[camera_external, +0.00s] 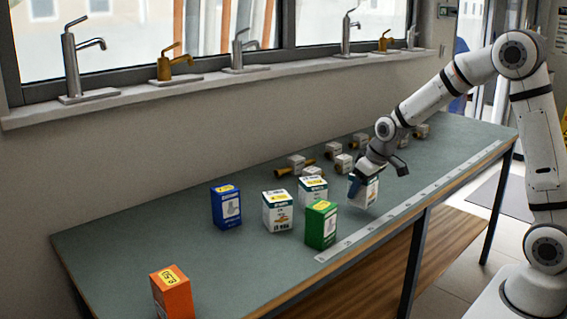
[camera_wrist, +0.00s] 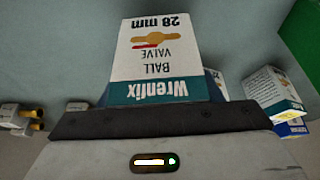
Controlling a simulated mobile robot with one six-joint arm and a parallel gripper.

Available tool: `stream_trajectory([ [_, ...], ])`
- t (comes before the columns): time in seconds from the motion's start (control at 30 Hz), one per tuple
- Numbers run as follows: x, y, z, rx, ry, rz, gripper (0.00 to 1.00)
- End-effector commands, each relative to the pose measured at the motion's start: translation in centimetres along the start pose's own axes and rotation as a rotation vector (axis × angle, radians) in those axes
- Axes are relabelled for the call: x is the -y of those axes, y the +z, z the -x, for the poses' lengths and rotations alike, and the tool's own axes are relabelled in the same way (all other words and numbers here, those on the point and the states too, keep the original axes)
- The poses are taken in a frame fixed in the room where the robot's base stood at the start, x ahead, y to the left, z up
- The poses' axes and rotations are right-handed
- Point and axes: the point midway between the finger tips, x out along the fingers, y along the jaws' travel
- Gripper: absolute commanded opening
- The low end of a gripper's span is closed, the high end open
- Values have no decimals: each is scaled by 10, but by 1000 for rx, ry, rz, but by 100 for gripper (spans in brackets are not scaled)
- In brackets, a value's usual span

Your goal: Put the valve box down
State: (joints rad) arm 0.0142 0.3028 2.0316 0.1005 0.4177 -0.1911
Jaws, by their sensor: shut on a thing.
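The valve box (camera_external: 365,192) is white with a teal band, near the ruler edge of the bench (camera_external: 130,245). In the wrist view the valve box (camera_wrist: 155,52) shows upside-down print reading "Ball valve 28 mm" with an orange valve picture. My gripper (camera_external: 362,178) is shut on its upper part from above. The box looks about upright. I cannot tell whether its base touches the bench top or hangs just above it. The fingers are partly hidden behind the box and wrist.
A green box (camera_external: 321,225), two white boxes (camera_external: 277,211) (camera_external: 313,190), a blue box (camera_external: 226,207) and an orange box (camera_external: 172,292) stand to the left. Several small valve fittings (camera_external: 296,165) lie behind. A ruler strip (camera_external: 400,208) runs along the front edge. Bench is clear between the orange and blue boxes.

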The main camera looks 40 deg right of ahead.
Motion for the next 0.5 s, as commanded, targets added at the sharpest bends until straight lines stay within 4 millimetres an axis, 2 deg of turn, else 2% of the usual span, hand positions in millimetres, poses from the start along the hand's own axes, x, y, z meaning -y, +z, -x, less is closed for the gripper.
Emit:
stream_trajectory([
  [0.1, 0, -12, 25, -8, 1, 0, 20],
  [0.23, 0, -20, 44, -6, 0, 0, 20],
  [0.37, -5, -32, 54, -3, 2, -6, 20],
  [0.5, -24, -60, 52, 0, 11, -26, 20],
])
